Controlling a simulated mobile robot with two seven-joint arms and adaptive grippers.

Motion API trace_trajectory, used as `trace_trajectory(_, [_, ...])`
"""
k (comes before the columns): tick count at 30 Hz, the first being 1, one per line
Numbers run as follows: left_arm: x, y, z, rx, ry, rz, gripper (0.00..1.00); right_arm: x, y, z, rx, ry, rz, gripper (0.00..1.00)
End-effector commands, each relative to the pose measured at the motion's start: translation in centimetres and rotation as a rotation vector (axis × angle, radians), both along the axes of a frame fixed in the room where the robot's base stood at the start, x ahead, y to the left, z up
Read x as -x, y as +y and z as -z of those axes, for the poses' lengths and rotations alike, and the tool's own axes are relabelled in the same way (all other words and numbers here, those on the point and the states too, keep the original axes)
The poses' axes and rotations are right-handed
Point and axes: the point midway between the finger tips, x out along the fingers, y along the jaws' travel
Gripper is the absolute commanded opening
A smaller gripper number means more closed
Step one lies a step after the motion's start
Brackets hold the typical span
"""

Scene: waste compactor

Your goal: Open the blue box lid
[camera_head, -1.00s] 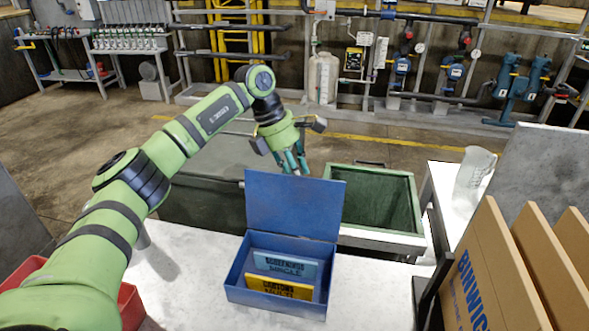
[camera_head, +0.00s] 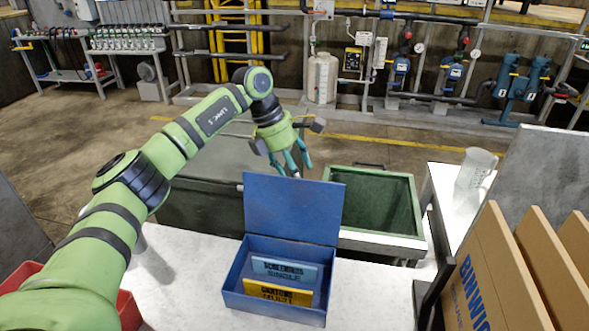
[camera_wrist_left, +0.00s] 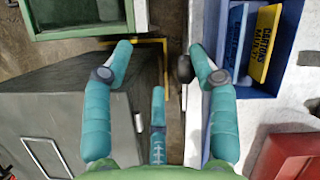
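The blue box (camera_head: 280,270) stands on the white table in the head view, with its lid (camera_head: 292,208) standing upright at the back edge. A light blue card (camera_head: 290,269) and a yellow card (camera_head: 277,291) lie inside it. My left gripper (camera_head: 291,165) is above and behind the raised lid, apart from it as far as I can see. In the left wrist view my left gripper (camera_wrist_left: 160,65) has its fingers spread with nothing between them. The box (camera_wrist_left: 285,45) shows at the upper right there. My right gripper is in neither view.
A green open bin (camera_head: 370,198) stands behind the table, right of the lid. A red container (camera_head: 130,308) is at the lower left. Brown cardboard pieces (camera_head: 490,265) and a clear jug (camera_head: 474,168) are at the right. The table (camera_head: 185,275) is bare left of the box.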

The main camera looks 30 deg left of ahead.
Motion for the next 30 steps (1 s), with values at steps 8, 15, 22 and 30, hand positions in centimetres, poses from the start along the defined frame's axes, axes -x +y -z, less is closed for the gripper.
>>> trace_trajectory(8, [0.7, 0.2, 2.3, -0.032, 0.044, 0.01, 0.5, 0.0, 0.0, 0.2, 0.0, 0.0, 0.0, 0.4])
trace_trajectory(15, [0.9, 0.8, 0.6, -0.03, 0.037, 0.006, 0.5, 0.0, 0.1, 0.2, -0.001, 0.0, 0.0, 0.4])
trace_trajectory(22, [1.4, 2.5, -4.9, -0.02, 0.013, -0.004, 0.5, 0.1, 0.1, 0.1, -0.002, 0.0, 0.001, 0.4])
trace_trajectory(30, [2.2, 3.6, -9.9, -0.008, -0.001, 0.001, 0.5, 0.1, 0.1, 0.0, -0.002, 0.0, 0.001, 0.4])
